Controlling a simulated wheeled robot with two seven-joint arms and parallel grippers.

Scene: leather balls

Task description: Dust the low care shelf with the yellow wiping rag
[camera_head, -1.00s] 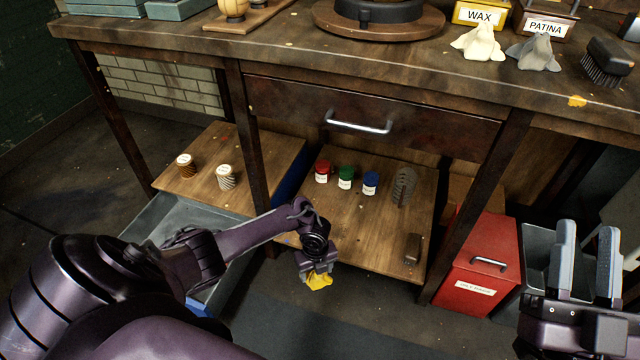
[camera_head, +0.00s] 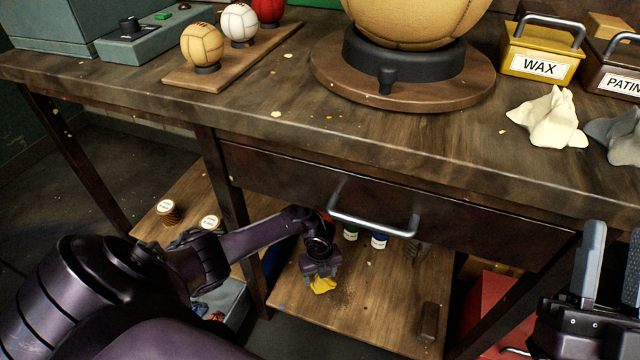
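The low care shelf (camera_head: 387,315) is a wooden board under the bench drawer, with dark specks near its middle. My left gripper (camera_head: 321,272) points down over its front left part and is shut on the yellow wiping rag (camera_head: 322,285). The rag's lower end hangs below the fingers, at or just above the board; I cannot tell if it touches. My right gripper (camera_head: 612,262) is open and empty at the right edge, fingers up.
Green (camera_head: 350,233) and blue (camera_head: 379,240) jars stand behind the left gripper; a red one is mostly hidden. A dark brush (camera_head: 428,322) lies at the shelf's right. The drawer handle (camera_head: 373,222) juts out above. A red bin (camera_head: 500,310) stands right.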

